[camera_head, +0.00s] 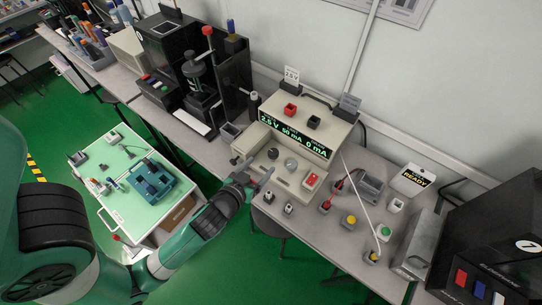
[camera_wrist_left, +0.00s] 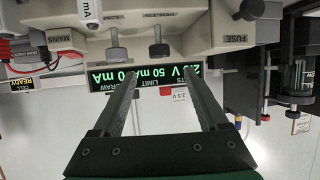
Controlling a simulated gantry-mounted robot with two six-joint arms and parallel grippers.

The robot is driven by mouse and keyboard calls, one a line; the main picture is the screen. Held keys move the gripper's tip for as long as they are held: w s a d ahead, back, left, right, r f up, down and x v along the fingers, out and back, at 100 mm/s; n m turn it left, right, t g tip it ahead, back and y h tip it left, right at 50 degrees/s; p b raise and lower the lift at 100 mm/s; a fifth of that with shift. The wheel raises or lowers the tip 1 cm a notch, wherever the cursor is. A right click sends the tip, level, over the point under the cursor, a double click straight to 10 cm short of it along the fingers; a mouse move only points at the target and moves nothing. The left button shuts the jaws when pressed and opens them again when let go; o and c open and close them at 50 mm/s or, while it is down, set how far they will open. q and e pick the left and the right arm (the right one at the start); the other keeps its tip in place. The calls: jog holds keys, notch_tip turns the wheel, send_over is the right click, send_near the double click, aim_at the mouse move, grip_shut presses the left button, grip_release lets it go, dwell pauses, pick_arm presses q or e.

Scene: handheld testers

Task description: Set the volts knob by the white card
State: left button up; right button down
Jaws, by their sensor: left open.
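The beige power supply (camera_head: 262,138) stands on the bench, its green display (camera_head: 296,135) reading 2.5 V, 50 mA and 0 mA. Two knobs stick up from its front deck: a dark left one (camera_head: 273,153), which seems to be the volts knob, and a grey right one (camera_head: 291,164). Both show in the wrist view, the volts knob (camera_wrist_left: 158,48) nearer the gap's middle. The white card (camera_head: 291,75) stands behind the supply; in the wrist view the card (camera_wrist_left: 180,94) reads 2.5 V. My left gripper (camera_head: 261,180) is open and empty, in front of the knobs, apart from them.
A red mains switch (camera_head: 311,179) sits on the supply's right front. Red and black blocks (camera_head: 290,110) stand on top. A black press (camera_head: 198,80) is to the left, a grey box (camera_head: 414,245) to the right. Small buttons and a cable lie on the bench between.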

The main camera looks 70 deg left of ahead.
aim_at(272, 153)
pick_arm(q)
jog(key=b+x, duration=0.2)
jog(key=x, duration=0.6)
jog(key=shift+w+a+f, duration=0.1)
jog(key=shift+w+a, duration=0.1)
jog(key=shift+w, duration=0.05)
jog(key=shift+c, duration=0.3)
grip_shut()
jog(key=shift+s+m+t+h+p, duration=0.15)
jog(key=shift+m+t+h+p, duration=0.3)
jog(key=shift+p, duration=0.8)
jog(key=shift+a+m+h+p, duration=0.1)
jog(key=shift+m+h+p, duration=0.15)
jog(key=shift+p, duration=0.2)
jog(key=shift+t, duration=0.25)
